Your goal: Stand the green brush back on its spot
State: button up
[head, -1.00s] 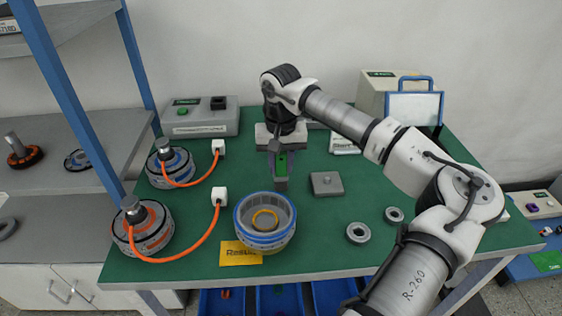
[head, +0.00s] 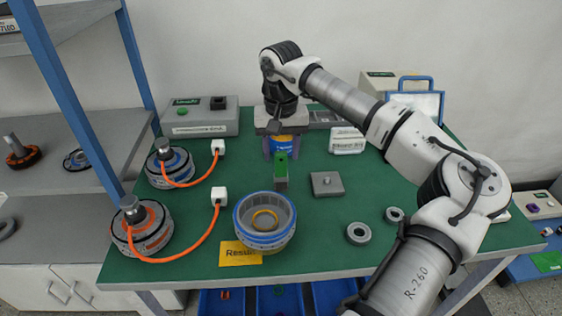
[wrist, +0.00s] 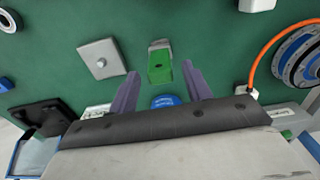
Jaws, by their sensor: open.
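The green brush (head: 281,170) has a green upper part and a grey lower part. It stands, apparently upright, on the green table top, behind the blue-rimmed motor housing (head: 265,222) and left of a grey square plate (head: 327,184). In the wrist view the brush (wrist: 160,66) lies just beyond the fingertips, with nothing gripping it. My gripper (head: 282,156) is open and empty, behind the brush and apart from it. Its two purple fingers (wrist: 160,76) are spread wide in the wrist view. The brush's exact spot marking cannot be made out.
A blue can-like object (head: 282,143) shows behind the fingers. Two motors with orange cables (head: 143,228) stand at left. Metal rings (head: 358,233) lie at front right. A yellow label (head: 240,253) lies at the front. A grey control box (head: 200,120) stands at the back.

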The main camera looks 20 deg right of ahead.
notch_tip(320, 180, up, 8)
jog(key=shift+f, duration=0.1)
jog(key=shift+d, duration=0.1)
dwell(0.3)
